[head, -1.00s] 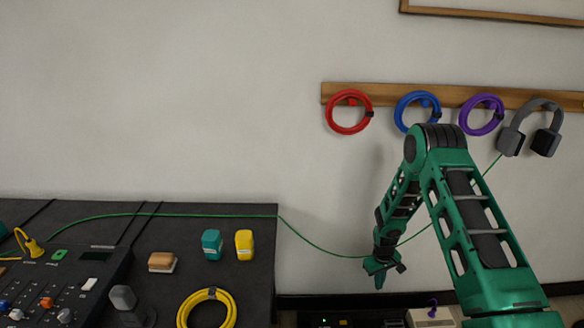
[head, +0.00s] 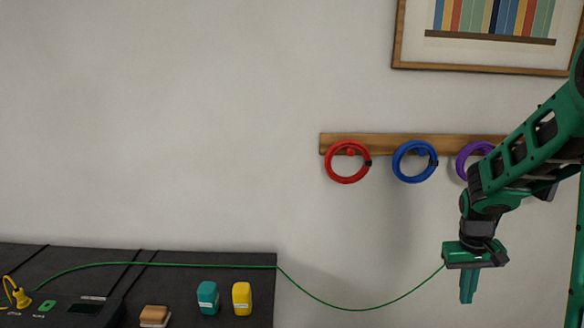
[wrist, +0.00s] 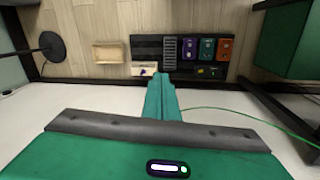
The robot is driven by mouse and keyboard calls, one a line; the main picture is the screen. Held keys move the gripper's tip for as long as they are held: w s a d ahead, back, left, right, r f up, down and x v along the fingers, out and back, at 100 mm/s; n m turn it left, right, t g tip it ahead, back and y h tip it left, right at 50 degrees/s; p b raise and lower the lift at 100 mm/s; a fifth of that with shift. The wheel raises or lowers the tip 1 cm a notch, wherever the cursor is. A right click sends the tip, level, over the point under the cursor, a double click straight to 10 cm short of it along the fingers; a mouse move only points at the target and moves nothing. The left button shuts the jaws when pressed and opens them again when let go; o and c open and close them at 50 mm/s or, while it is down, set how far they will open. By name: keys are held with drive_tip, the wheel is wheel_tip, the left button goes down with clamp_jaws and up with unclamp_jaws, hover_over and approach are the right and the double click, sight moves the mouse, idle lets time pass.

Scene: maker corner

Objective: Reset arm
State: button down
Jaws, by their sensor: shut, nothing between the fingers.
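My gripper (head: 467,286) hangs pointing down at the right of the head view, in front of the wall and right of the dark desk (head: 200,258). Its green fingers are together with nothing between them. They also show closed in the middle of the wrist view (wrist: 161,92). My green arm comes in from the right edge of the head view and covers part of the peg rail (head: 385,142).
A red cable coil (head: 347,162), a blue coil (head: 415,161) and a purple coil (head: 471,158) hang on the rail. A green cable (head: 345,307) sags from the desk towards my gripper. Teal (head: 208,297) and yellow (head: 242,298) blocks stand on the desk.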

drive_tip(key=s+a+r+m, duration=0.1)
drive_tip(key=s+r, duration=0.2)
drive_tip(key=s, duration=0.5)
drive_tip(key=s+a+r+m+y, duration=0.1)
drive_tip(key=s+r, duration=0.3)
drive_tip(key=s, duration=0.5)
drive_tip(key=s+a+r+m, duration=0.1)
drive_tip(key=s+r+m, duration=0.1)
drive_tip(key=s, duration=0.6)
drive_tip(key=shift+s+r+y, duration=0.2)
drive_tip(key=shift+r+y, duration=0.2)
drive_tip(key=shift+r, duration=0.5)
drive_tip(key=shift+w+f, duration=0.25)
drive_tip(key=shift+w, duration=0.4)
